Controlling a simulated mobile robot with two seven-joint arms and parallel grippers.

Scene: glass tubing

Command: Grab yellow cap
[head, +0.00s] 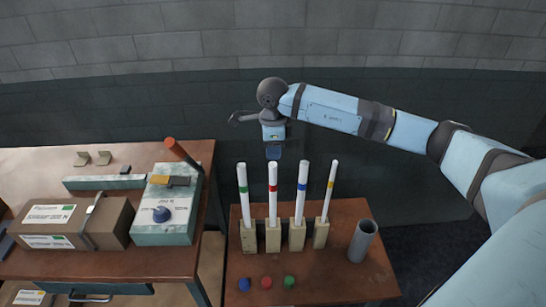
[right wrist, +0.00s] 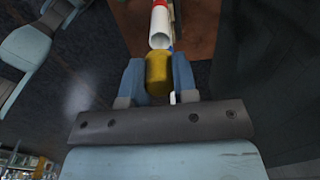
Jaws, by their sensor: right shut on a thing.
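My right gripper (right wrist: 158,76) is shut on the yellow cap (right wrist: 158,68), which sits between its two blue fingers in the right wrist view. In the head view the right gripper (head: 273,153) hangs above and behind the small table, fingers pointing down; the cap cannot be made out there. A white tube with a yellow band (head: 329,190) stands upright in a wooden block, slightly tilted. In the wrist view, the open end of a white tube with a red band (right wrist: 160,25) shows just beyond the cap. My left gripper is not in view.
White tubes with green (head: 242,190), red (head: 272,190) and blue (head: 302,188) bands stand in blocks. Blue (head: 244,284), red (head: 266,283) and green (head: 289,282) caps lie in front. A grey cylinder (head: 362,242) stands right. A workbench (head: 110,262) with boxes is left.

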